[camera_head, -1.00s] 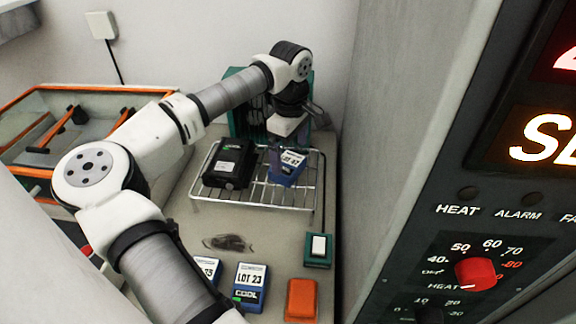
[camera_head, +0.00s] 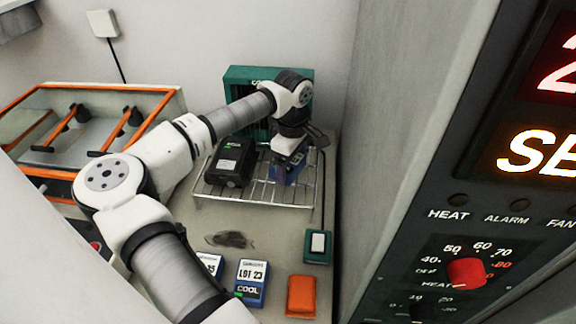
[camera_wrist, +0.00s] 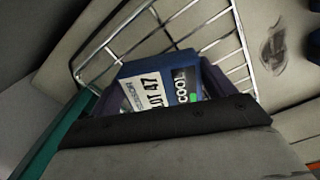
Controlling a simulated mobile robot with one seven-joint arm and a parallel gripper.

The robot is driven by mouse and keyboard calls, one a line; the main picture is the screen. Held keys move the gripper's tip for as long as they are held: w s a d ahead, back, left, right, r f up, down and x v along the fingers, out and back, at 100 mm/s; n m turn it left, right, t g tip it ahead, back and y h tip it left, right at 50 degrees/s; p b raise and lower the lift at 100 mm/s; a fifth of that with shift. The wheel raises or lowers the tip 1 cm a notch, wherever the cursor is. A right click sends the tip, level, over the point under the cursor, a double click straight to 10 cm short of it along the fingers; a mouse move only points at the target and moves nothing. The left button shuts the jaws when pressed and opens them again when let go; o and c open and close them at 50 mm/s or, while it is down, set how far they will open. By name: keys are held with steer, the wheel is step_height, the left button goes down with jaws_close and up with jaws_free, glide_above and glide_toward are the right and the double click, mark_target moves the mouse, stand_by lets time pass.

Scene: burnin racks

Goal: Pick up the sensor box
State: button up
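A blue box (camera_head: 291,174) lies on the wire rack beneath my gripper (camera_head: 284,166), which hides much of it. In the wrist view the blue box (camera_wrist: 160,82) shows a white label reading LOT 47 and the word COOL. The dark fingers stand on either side of it, open, and I cannot tell whether they touch it. Another blue box (camera_head: 250,282), marked LOT 23 and COOL, stands on the bench in front, with a similar box (camera_head: 212,264) partly hidden behind my arm.
A black box (camera_head: 231,161) sits on the wire rack (camera_head: 255,201), left of my gripper. A green finned unit (camera_head: 240,88) is behind it. An orange block (camera_head: 301,296) and a green switch box (camera_head: 318,246) are at the front. A wall and control panel (camera_head: 500,200) close the right side.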

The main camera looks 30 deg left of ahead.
steer(key=c, duration=0.3)
steer(key=shift+r, duration=0.1)
steer(key=shift+c, duration=0.2)
